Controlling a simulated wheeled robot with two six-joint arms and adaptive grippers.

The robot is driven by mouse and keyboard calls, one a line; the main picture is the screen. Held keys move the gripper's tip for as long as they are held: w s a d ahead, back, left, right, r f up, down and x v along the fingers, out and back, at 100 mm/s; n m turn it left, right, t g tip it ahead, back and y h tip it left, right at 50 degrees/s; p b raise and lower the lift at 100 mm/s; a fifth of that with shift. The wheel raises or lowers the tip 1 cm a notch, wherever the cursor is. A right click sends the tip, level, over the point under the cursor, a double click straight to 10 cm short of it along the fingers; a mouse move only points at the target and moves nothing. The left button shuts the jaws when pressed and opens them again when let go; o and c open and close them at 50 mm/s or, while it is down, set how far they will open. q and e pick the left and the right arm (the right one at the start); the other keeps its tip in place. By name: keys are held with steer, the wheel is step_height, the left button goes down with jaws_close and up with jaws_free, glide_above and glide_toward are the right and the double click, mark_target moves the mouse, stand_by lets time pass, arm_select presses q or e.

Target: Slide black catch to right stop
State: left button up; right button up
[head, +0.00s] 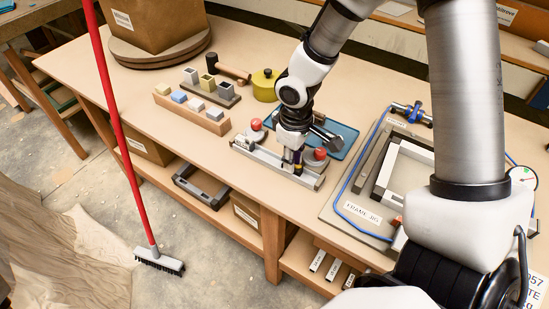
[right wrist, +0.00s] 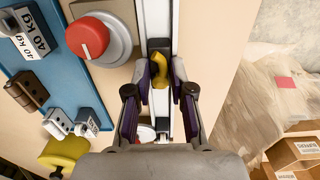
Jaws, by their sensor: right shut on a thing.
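A grey rail (head: 265,158) lies along the front of the bench, with a dark slot in its face. The black catch (right wrist: 158,46) sits on this rail in the right wrist view, with a curved yellow piece (right wrist: 160,72) against it. My right gripper (head: 291,164) reaches down onto the rail between two red knobs. The fingers hide how the yellow and black parts join. My left gripper is out of view.
The right red knob (head: 320,154) and left red knob (head: 256,124) stand behind the rail. A wooden block rack (head: 190,111) stands left, a frame jig (head: 362,214) right.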

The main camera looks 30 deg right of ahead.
mark_target(307, 179)
steer(key=shift+s+d+f+b, duration=0.15)
steer(key=shift+s+d+b, duration=0.2)
steer(key=shift+s+b, duration=0.5)
steer(key=shift+s+d, duration=0.1)
steer(key=shift+s, duration=0.1)
steer(key=shift+s+b, duration=0.2)
steer(key=shift+b, duration=0.25)
steer(key=shift+s+d+b, duration=0.3)
steer(key=shift+s+b, duration=0.25)
steer(key=shift+s, duration=0.05)
steer(key=o, duration=0.9)
steer(key=shift+s, duration=0.1)
steer(key=shift+c, duration=1.2)
